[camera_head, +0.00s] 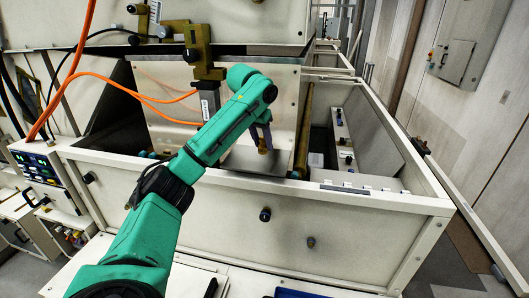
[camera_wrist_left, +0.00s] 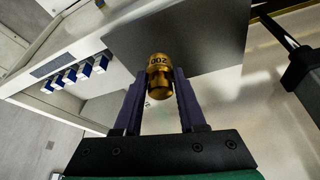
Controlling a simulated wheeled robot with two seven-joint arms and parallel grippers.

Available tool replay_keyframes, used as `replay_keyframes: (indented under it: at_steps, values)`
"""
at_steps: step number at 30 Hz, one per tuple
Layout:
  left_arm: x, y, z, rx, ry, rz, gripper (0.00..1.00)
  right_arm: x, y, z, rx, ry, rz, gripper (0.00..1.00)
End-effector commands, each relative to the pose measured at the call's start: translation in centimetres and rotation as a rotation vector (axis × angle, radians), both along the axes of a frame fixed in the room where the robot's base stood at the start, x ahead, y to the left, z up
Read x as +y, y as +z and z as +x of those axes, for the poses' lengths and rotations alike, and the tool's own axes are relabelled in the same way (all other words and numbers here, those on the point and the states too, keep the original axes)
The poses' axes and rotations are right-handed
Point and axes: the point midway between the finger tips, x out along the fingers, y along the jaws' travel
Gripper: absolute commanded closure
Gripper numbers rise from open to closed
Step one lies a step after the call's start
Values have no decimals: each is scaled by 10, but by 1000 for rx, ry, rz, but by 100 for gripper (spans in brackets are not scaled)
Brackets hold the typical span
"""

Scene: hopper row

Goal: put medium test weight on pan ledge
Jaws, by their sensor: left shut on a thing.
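The medium test weight (camera_wrist_left: 160,76) is a small brass cylinder with a knob and dark digits. In the left wrist view it sits between the two dark fingers of my left gripper (camera_wrist_left: 160,85), which is shut on it. In the head view the gripper (camera_head: 262,138) points down, with a bit of the brass weight (camera_head: 263,150) below its fingers. The pan ledge (camera_head: 240,162), a flat grey plate, lies under the weight and also shows in the left wrist view (camera_wrist_left: 205,35). I cannot tell whether the weight touches the plate. My right gripper is not in view.
The white hopper frame's front wall (camera_head: 335,235) rises before the ledge. A brass-coloured bracket (camera_head: 205,62) and orange cables (camera_head: 120,82) are left of my arm. A brown bar (camera_head: 303,130) stands right of the ledge.

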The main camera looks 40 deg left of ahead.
Motion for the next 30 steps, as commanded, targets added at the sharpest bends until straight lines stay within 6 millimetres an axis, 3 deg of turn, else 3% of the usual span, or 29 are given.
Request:
replay_keyframes:
  at_steps: [3, 6, 8, 12, 13, 15, 20, 25, 30]
  values:
    - [0, -22, -1, 5, -1, 1, 100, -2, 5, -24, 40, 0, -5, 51]
    - [0, -39, 0, 3, -1, 1, 100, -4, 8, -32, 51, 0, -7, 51]
    - [-1, -43, 0, 0, -1, -1, 100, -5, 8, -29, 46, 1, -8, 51]
    - [-1, -43, 1, -1, -2, -1, 100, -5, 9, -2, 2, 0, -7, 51]
    - [-1, -44, 0, 1, -2, -2, 52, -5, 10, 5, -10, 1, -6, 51]
    - [-1, -44, 0, 1, -2, -2, 30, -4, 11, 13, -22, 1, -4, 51]
    - [-1, -44, 0, 1, -2, -2, 30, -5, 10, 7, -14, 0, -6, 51]
    - [-1, -42, 0, 0, -2, -1, 30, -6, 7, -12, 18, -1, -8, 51]
    - [-3, -26, -7, -4, -2, -2, 30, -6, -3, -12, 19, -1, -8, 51]
